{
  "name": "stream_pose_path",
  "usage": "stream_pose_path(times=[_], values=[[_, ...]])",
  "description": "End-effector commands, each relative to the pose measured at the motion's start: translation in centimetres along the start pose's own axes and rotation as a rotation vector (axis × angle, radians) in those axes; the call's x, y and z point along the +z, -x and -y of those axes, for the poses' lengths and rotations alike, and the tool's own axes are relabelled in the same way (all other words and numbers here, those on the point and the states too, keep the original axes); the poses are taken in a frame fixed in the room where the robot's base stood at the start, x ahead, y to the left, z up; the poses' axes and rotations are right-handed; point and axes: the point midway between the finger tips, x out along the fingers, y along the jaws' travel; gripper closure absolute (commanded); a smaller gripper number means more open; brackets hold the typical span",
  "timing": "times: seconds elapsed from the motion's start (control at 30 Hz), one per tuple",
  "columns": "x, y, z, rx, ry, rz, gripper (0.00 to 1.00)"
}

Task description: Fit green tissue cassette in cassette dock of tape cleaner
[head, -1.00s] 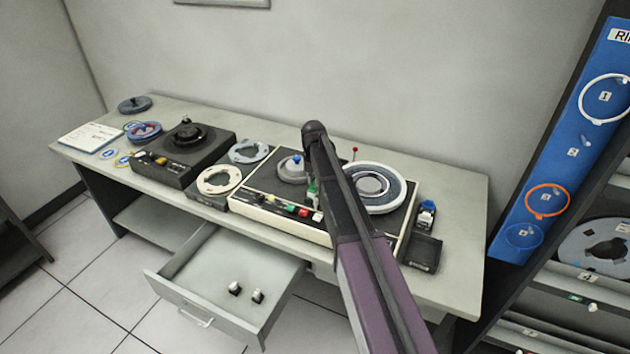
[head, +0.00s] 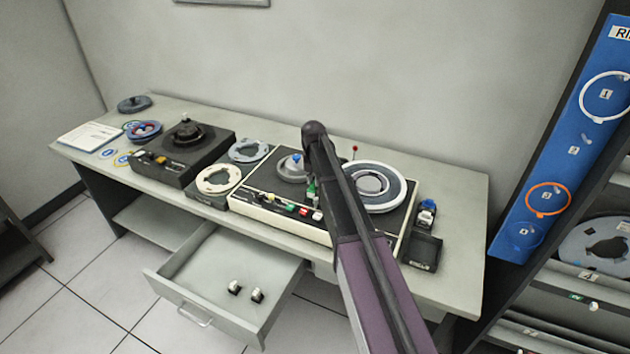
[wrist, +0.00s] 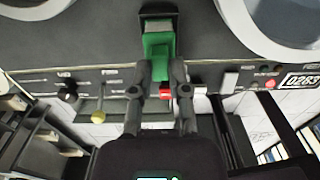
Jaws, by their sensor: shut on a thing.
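The green tissue cassette (wrist: 158,46) is between the fingertips of my gripper (wrist: 160,76), which is shut on it. Its far end meets a dark block with a pale grey part (wrist: 158,24) on the machine's top, seemingly the cassette dock. I cannot tell whether it is seated or only touching there. In the head view, a little of the green cassette (head: 311,189) shows beside my arm, between the two reels of the tape cleaner (head: 243,203). My arm hides most of the dock area and the gripper there.
A grey reel (head: 291,167) and a larger white-rimmed reel (head: 398,188) flank the arm. Coloured buttons (head: 303,211) line the front. A dark holder (head: 424,250) with a blue-and-white item (head: 427,212) stands at right. An open drawer (head: 225,305) sticks out below.

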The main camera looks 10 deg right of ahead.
Motion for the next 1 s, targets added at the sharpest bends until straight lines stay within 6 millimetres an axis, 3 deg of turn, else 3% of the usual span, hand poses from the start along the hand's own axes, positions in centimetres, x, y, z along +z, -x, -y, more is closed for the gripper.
stream_pose_path(times=[0.8,0.83,0.9,0.97,1.0], values=[[0.0,-1.5,0.0,0.000,0.000,0.000,1.00],[0.0,-1.4,0.0,0.000,0.000,0.000,0.72],[0.0,-1.4,0.0,0.000,0.001,0.000,0.51],[0.0,-1.4,0.0,0.000,0.000,0.000,0.38],[0.0,-1.4,0.0,0.000,0.000,0.000,0.38]])
